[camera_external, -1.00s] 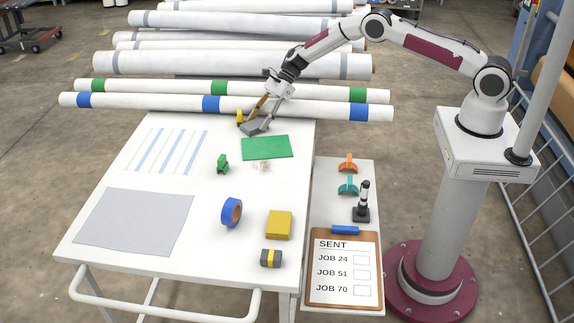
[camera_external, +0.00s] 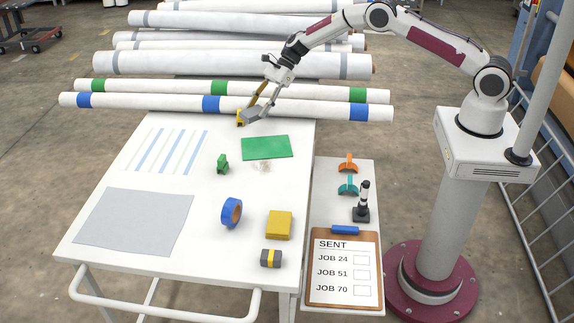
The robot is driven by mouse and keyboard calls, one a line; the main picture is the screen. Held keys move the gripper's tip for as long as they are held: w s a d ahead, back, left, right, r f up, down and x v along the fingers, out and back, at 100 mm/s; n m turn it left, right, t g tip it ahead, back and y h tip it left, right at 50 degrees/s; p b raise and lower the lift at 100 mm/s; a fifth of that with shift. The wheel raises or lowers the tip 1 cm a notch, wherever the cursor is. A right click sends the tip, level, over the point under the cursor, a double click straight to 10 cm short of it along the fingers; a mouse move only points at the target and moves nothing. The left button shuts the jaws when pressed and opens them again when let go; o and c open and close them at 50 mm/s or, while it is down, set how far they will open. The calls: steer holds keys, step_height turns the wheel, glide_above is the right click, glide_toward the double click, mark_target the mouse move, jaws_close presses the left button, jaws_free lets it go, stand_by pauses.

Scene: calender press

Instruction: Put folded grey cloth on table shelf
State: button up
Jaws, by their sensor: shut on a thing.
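The folded grey cloth (camera_external: 253,116) is a small grey pad near the far edge of the white table. My gripper (camera_external: 260,102) is shut on it from above and holds it, slightly tilted, in front of the nearest white roll. I cannot tell exactly how far it is above the tabletop. A narrow white shelf (camera_external: 332,172) runs along the table's right side; several items lie on it.
Beside the cloth is a yellow item (camera_external: 240,119), partly hidden. A green sheet (camera_external: 266,147), green block (camera_external: 222,164), blue tape roll (camera_external: 231,212) and yellow cloth (camera_external: 279,224) lie on the table (camera_external: 180,270). A clipboard (camera_external: 345,300) and black-handled stamp (camera_external: 362,205) occupy the shelf.

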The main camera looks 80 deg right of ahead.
mark_target(259, 109)
steer(key=shift+r, duration=2.25)
steer(key=shift+r, duration=0.1)
steer(key=shift+r, duration=0.5)
steer(key=s+a+r+n+g+y, duration=0.1)
steer(key=s+a+r+n+g, duration=0.2)
steer(key=s+a, duration=1.05)
steer(key=s+a+r+n+g+y, duration=0.15)
steer(key=s+a+n, duration=0.35)
steer(key=s+a, duration=0.85)
step_height(259, 109, down, 18)
steer(key=s+d, duration=0.1)
steer(key=shift+s+f+g, duration=0.2)
steer(key=shift+f+g, duration=0.05)
steer(key=shift+g, duration=0.1)
steer(key=shift+f, duration=2.9)
